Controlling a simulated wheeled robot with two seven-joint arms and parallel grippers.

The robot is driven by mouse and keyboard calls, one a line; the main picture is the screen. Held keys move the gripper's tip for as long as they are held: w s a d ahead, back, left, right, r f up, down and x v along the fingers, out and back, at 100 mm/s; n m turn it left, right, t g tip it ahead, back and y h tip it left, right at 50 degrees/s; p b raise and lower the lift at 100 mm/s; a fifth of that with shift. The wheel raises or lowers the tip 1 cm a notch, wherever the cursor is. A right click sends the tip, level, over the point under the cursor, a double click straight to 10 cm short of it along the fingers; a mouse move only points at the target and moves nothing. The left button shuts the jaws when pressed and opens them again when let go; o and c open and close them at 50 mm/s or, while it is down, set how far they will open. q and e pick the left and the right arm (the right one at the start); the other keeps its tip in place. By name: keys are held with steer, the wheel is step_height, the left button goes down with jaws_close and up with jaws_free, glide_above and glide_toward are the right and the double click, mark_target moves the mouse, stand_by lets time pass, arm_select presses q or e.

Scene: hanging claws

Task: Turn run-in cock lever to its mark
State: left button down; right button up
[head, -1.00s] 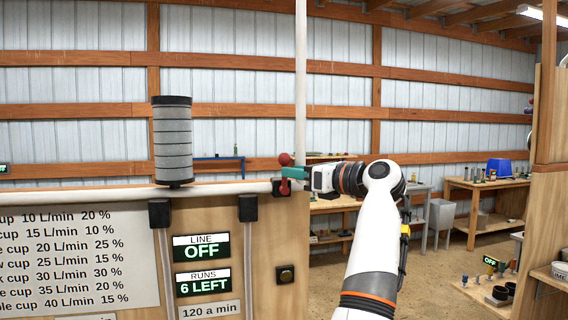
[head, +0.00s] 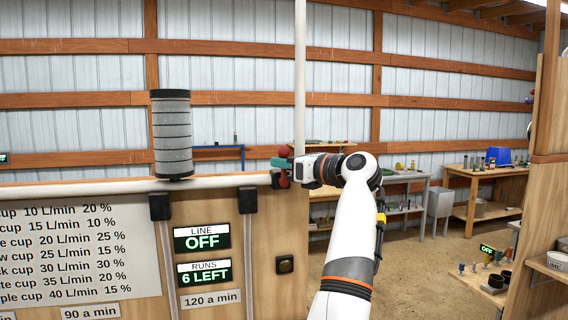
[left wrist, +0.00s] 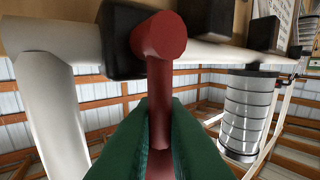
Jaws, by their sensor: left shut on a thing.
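The cock's red lever (head: 284,181) is on the pipe end at the right edge of the wooden board, by a black fitting (head: 276,179). In the left wrist view the lever (left wrist: 160,95) has a round red head at the top and a narrower stem running down between the fingers. My left gripper (head: 281,163) comes from the right, its green fingers across the lever. In the left wrist view the fingers (left wrist: 158,140) are shut on the stem. I cannot make out the mark. My right gripper is not in view.
A grey ribbed cylinder (head: 172,135) stands on the white pipe to the left. The board carries a LINE OFF display (head: 202,240) and a RUNS display (head: 204,273). Workbenches stand behind on the right.

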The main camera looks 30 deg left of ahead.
arm_select(q)
steer(key=shift+s, duration=0.1)
steer(key=shift+s+a+f+n+t+h, duration=0.15)
steer(key=shift+s+a+n+h, duration=0.15)
steer(key=shift+n+h, duration=0.45)
steer(key=shift+s+a+f+n+t+h, duration=0.1)
steer(key=shift+s+a+n+h, duration=0.3)
steer(key=shift+n, duration=0.5)
steer(key=shift+s+a+f+n+t+h, duration=0.1)
steer(key=shift+s+n+t+h, duration=0.1)
steer(key=shift+n+h, duration=0.6)
steer(key=c, duration=1.5)
jaws_free()
steer(key=shift+c, duration=0.2)
steer(key=shift+b, duration=0.3)
steer(key=b+v, duration=0.3)
steer(key=v, duration=0.9)
steer(key=shift+b, duration=0.4)
